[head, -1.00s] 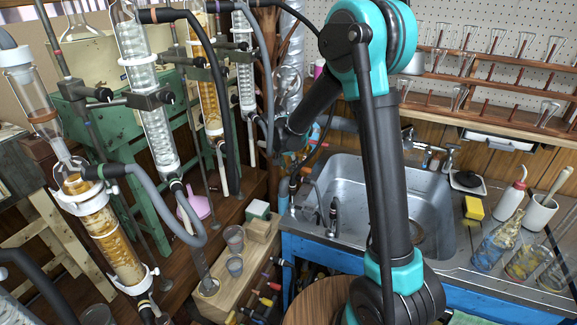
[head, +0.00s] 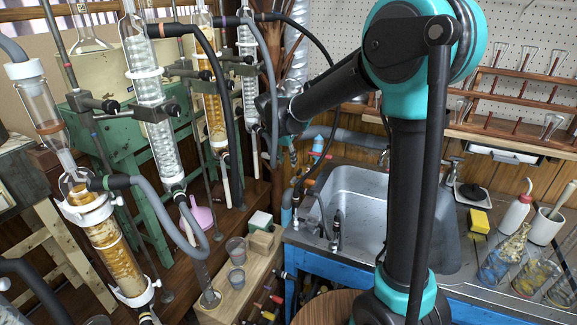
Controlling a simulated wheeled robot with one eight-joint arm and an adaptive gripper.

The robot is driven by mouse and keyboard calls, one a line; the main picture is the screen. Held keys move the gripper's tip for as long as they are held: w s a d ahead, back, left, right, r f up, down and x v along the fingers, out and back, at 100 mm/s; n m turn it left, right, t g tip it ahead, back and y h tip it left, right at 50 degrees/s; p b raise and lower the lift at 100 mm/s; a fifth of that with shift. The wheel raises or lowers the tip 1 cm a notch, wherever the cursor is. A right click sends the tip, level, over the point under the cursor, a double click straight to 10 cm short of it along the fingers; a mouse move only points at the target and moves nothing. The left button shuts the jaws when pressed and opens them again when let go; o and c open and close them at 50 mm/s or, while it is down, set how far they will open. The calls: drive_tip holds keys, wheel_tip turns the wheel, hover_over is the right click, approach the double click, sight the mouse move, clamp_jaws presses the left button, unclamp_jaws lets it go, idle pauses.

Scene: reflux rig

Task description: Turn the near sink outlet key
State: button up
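The near sink outlet (head: 336,230) is a small upright dark and metal fitting at the front left corner of the steel sink (head: 345,200). Its key is too small to make out clearly. A second fitting with an orange-brown part (head: 299,190) stands behind it to the left, with a thin dark hose arching beside it. My forearm reaches left from the elbow, and my wrist is above and behind the sink's left end. My gripper (head: 289,150) is at the wrist's lower end, small and partly hidden. It is apart from the near outlet; I cannot see its fingers clearly.
Glass condensers with grey hoses (head: 160,110) stand on the left, close to my wrist. A wooden block with cups (head: 237,280) is left of the blue bench (head: 330,264). A yellow sponge (head: 479,221), bottle (head: 514,214) and glassware stand right of the sink.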

drive_tip(key=shift+r, duration=0.25)
drive_tip(key=s+d+f+n+t+y, duration=0.1)
drive_tip(key=s+d+f+n+t, duration=0.1)
drive_tip(key=s+d, duration=0.7)
drive_tip(key=s+d+f+n+t+y, duration=0.1)
drive_tip(key=s+d+n, duration=0.25)
drive_tip(key=d, duration=0.95)
drive_tip(key=s+f+g, duration=0.1)
drive_tip(key=s+f, duration=0.3)
drive_tip(key=s, duration=0.3)
drive_tip(key=s+f+g, duration=0.1)
drive_tip(key=s+f, duration=0.2)
drive_tip(key=s, duration=0.4)
drive_tip(key=shift+d+f+g, duration=0.3)
drive_tip(key=shift+f+g, duration=0.1)
drive_tip(key=shift+m, duration=0.25)
